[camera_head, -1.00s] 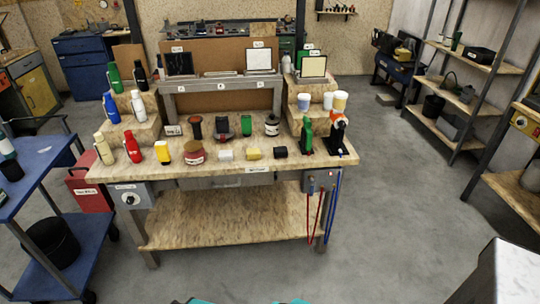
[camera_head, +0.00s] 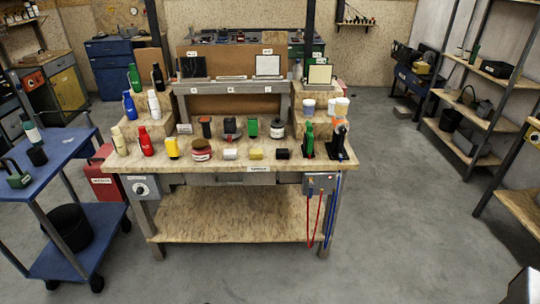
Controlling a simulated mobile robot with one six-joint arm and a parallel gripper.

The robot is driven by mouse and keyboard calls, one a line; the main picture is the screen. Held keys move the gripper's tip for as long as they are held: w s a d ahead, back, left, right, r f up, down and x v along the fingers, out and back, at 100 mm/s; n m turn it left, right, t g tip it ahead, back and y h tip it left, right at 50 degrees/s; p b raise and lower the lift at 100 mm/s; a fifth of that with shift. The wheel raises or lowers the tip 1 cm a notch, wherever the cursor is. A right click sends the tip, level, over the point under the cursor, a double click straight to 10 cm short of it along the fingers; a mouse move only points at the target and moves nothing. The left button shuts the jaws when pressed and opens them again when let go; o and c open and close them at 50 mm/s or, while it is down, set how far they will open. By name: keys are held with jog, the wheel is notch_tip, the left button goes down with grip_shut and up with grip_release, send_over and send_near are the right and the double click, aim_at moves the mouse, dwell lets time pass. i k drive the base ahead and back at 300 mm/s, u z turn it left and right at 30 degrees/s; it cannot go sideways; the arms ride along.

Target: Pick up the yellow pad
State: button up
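A small yellow block (camera_head: 255,154), which looks like the yellow pad, lies near the front edge of the wooden workbench top (camera_head: 300,166). A white block (camera_head: 230,154) lies just left of it and a black block (camera_head: 282,154) just right. My gripper is not in view, and nothing touches the yellow block.
A red-lidded jar (camera_head: 201,150) and yellow bottle (camera_head: 172,148) stand left of the blocks. A green and black tool (camera_head: 308,142) stands right. A blue cart (camera_head: 58,150) is left of the bench. Grey floor (camera_head: 400,220) to the right is clear.

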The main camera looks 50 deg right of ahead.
aim_at(254, 154)
jog(key=u, duration=0.15)
jog(key=i, duration=0.95)
jog(key=z, duration=0.05)
